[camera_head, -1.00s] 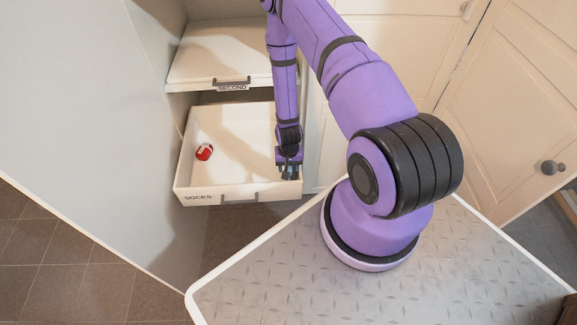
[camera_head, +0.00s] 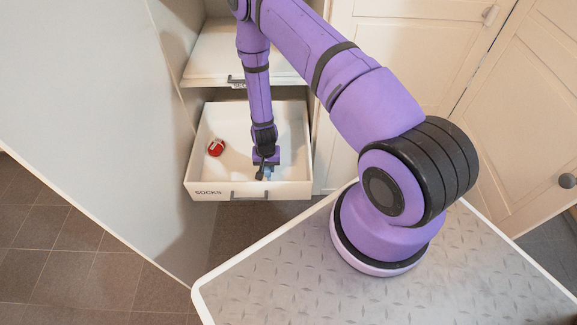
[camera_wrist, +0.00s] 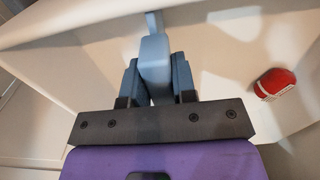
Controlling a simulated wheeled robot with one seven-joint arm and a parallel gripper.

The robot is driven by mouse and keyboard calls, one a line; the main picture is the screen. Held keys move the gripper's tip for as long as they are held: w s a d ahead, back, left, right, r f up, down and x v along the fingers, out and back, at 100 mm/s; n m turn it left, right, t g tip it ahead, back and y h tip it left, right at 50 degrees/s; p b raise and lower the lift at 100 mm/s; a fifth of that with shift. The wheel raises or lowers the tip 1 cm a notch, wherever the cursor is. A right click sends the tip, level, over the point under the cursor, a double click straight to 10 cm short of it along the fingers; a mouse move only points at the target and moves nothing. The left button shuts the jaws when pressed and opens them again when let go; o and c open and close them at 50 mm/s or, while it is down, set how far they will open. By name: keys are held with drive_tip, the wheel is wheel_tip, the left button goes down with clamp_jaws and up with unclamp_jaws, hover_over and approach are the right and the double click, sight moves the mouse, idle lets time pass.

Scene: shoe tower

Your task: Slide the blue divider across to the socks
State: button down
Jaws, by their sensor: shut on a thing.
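The blue divider (camera_wrist: 155,65) is between my gripper's fingers in the wrist view, with part of it reaching up toward the drawer wall. In the head view only a small bit of blue shows at my gripper (camera_head: 264,172), inside the open drawer labelled SOCKS (camera_head: 277,190). My gripper is shut on the divider, near the middle of the drawer's front part. The red rolled socks (camera_head: 216,147) lie at the left of the drawer, apart from my gripper; they also show at the right in the wrist view (camera_wrist: 275,83).
Another drawer (camera_head: 215,55) sits above and behind the socks drawer. A grey panel (camera_head: 85,110) stands close on the left. Cream cupboard doors (camera_head: 405,60) are on the right. Bare drawer floor lies between my gripper and the socks.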

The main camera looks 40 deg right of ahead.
drive_tip(key=w+a, duration=0.9)
drive_tip(key=a, duration=0.5)
drive_tip(key=shift+w+a, duration=0.15)
drive_tip(key=shift+w, duration=0.2)
drive_tip(key=c, duration=0.9)
unclamp_jaws()
wheel_tip(320, 180, up, 11)
drive_tip(key=shift+f, duration=0.1)
